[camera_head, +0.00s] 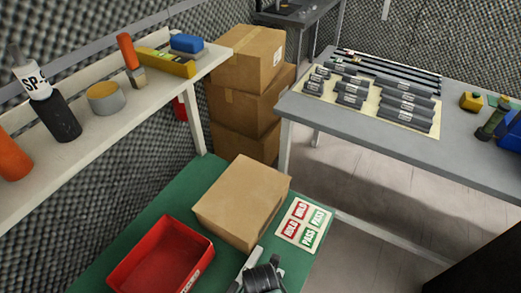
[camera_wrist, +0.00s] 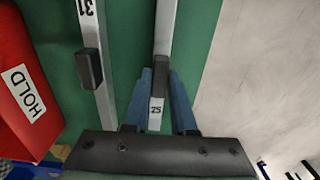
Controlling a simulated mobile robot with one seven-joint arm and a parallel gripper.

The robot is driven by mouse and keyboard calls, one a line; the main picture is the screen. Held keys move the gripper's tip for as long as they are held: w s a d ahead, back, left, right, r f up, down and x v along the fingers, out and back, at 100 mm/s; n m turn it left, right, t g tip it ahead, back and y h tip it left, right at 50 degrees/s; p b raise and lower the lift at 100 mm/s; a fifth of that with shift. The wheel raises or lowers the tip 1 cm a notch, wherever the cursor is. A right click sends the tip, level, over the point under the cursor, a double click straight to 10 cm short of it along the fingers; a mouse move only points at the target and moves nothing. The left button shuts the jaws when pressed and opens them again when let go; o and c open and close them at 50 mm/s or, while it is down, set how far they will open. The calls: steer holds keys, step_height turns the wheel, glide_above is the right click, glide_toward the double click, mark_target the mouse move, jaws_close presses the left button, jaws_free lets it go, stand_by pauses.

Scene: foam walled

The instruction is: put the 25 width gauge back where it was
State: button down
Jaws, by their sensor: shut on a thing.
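The 25 width gauge (camera_wrist: 157,110) is a pale metal bar with a dark block and a "25" label. My gripper (camera_wrist: 161,80) is shut on it, with one blue finger on each side near the labelled end. A similar bar marked 31 (camera_wrist: 88,20) lies to its left in the wrist view, apart from it, over the green surface (camera_wrist: 125,45). In the head view my gripper (camera_head: 262,280) is at the bottom edge, over the green bench (camera_head: 165,205). A pale bar (camera_head: 248,263) shows beside it; I cannot tell which gauge it is. Any contact beneath the held gauge is hidden.
A red bin (camera_head: 160,257) stands left of my gripper; its HOLD label shows in the wrist view (camera_wrist: 22,92). A cardboard box (camera_head: 242,200) and a HOLD/PASS card (camera_head: 304,226) lie close behind. A shelf (camera_head: 80,150) runs above the bench's left side.

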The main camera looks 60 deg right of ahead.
steer(key=shift+f, duration=0.15)
steer(key=c, duration=0.7)
jaws_free()
steer(key=shift+c, duration=0.2)
step_height(320, 180, up, 12)
steer(key=p, duration=0.2)
steer(key=shift+r, duration=0.2)
